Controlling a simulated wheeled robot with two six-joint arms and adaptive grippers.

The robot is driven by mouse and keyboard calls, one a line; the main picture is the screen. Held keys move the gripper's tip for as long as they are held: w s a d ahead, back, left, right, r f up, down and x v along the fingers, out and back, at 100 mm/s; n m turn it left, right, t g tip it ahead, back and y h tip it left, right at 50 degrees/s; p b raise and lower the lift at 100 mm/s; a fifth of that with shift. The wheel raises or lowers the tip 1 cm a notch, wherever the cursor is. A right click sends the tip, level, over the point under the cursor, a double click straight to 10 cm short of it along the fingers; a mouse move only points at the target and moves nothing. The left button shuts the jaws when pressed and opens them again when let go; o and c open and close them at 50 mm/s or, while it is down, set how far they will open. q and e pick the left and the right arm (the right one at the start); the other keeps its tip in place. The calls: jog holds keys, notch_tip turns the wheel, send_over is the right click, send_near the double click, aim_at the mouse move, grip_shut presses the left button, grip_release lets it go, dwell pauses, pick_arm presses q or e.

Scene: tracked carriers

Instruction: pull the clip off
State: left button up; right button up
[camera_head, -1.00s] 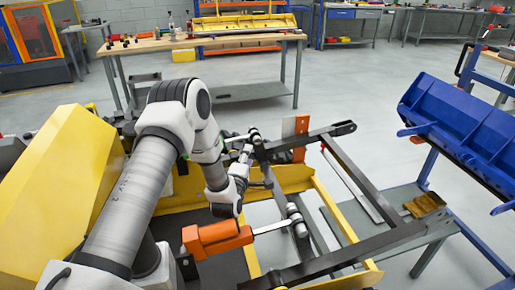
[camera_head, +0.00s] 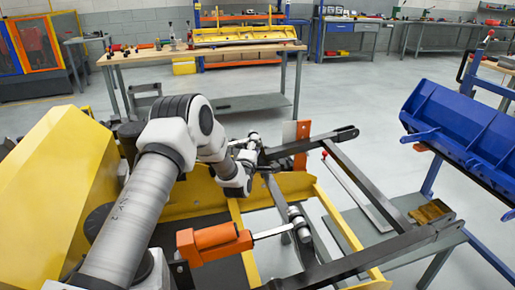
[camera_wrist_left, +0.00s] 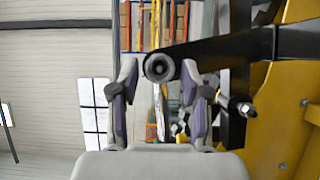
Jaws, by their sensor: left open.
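My left gripper (camera_head: 251,142) is at the far end of the black linkage of the yellow carrier. In the left wrist view its two purple-grey fingers (camera_wrist_left: 158,76) are open, one on each side of the round end of a dark arm (camera_wrist_left: 158,67). That end has a ring-shaped boss facing the camera, and nothing is clearly gripped. I cannot make out the clip for certain; small metal parts show below the boss between the fingers. My right gripper is not in view.
An orange cylinder (camera_head: 212,238) with a metal rod lies near my arm. Black lift arms (camera_head: 365,188) reach out to the right. A blue bucket (camera_head: 465,135) stands at the right. A workbench (camera_head: 205,52) is behind, with open floor between.

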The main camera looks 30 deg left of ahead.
aim_at(260, 144)
pick_arm(q)
grip_shut()
jog(key=shift+s, duration=0.1)
jog(key=shift+s+d, duration=0.95)
jog(key=shift+d, duration=0.25)
jog(key=shift+s+d, duration=1.15)
jog(key=shift+d, duration=0.2)
